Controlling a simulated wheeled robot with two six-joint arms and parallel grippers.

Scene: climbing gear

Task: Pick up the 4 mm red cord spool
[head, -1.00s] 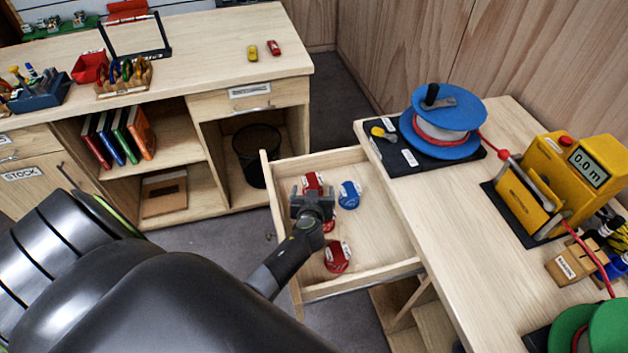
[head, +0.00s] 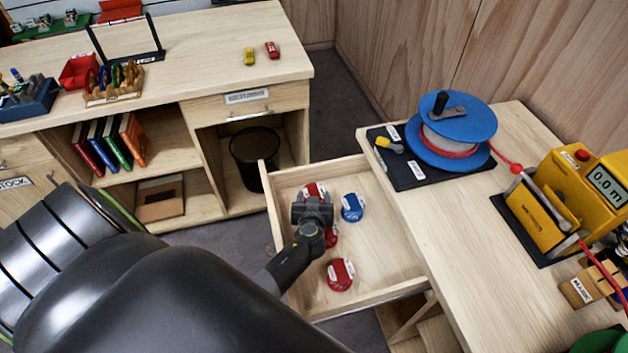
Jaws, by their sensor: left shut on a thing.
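Several cord spools lie in the open drawer (head: 390,240). A red spool (head: 315,190) shows just beyond my left gripper (head: 312,212). Another red spool (head: 331,237) is partly hidden beside the gripper's wrist. A third red spool (head: 340,274) lies nearer the drawer front, and a blue spool (head: 352,207) lies to the right. The labels are too small to read, so I cannot tell which is 4 mm. My left gripper reaches down into the drawer, shut on a red spool, apparently the far one. Its fingertips are hidden. My right gripper is not in view.
The drawer's wooden walls stand close around the gripper. On the right bench are a blue reel (head: 450,135) on a black base and a yellow length meter (head: 560,205). A black bin (head: 255,155) stands beyond the drawer. The drawer's right side is clear.

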